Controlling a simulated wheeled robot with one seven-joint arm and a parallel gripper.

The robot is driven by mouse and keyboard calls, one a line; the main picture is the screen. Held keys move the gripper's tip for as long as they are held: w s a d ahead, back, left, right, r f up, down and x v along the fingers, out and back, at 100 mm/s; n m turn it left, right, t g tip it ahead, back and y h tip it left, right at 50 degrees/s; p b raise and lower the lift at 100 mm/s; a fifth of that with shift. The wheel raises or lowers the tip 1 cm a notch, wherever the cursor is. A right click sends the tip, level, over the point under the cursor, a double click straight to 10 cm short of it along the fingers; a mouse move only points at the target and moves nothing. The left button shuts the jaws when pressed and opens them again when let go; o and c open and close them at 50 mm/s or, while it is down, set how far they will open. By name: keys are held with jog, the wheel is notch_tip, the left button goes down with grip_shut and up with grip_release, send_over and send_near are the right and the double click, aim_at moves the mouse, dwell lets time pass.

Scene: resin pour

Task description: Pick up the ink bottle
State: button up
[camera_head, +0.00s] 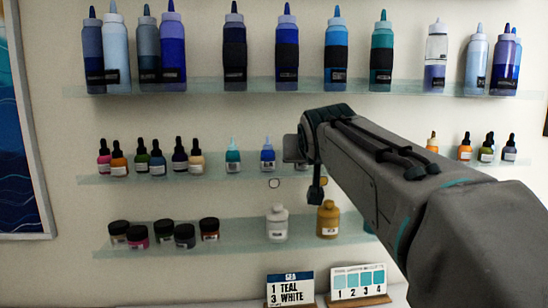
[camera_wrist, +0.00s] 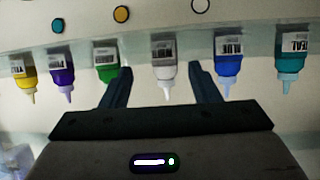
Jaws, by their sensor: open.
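The task does not say which ink bottle. A row of small nozzle-capped bottles stands on the middle shelf, and the wrist view shows it upside down. A white bottle (camera_wrist: 163,50) is between the fingers of my gripper (camera_wrist: 160,68) in that picture. My gripper is open, with no contact visible. A green bottle (camera_wrist: 106,58) and a blue bottle (camera_wrist: 228,60) flank it. Beyond are purple (camera_wrist: 61,62), yellow (camera_wrist: 24,70) and teal (camera_wrist: 290,55) bottles. In the head view, the teal (camera_head: 233,158) and blue (camera_head: 267,156) bottles show, while my arm hides the white one.
Large bottles line the top shelf (camera_head: 300,86). Dropper bottles (camera_head: 158,162) stand left on the middle shelf. Jars (camera_head: 185,236), a white bottle (camera_head: 277,223) and an ochre bottle (camera_head: 328,219) are below. A sign (camera_head: 290,289) reading "1 TEAL 3 WHITE" stands beside a swatch card (camera_head: 359,282).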

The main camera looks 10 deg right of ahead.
jog(key=x, duration=0.4)
jog(key=p+x, duration=0.1)
jog(key=x, duration=0.2)
jog(key=shift+w+a+r, duration=0.1)
jog(key=shift+w+a, duration=0.1)
jog(key=shift+a, duration=0.1)
jog(key=c, duration=1.1)
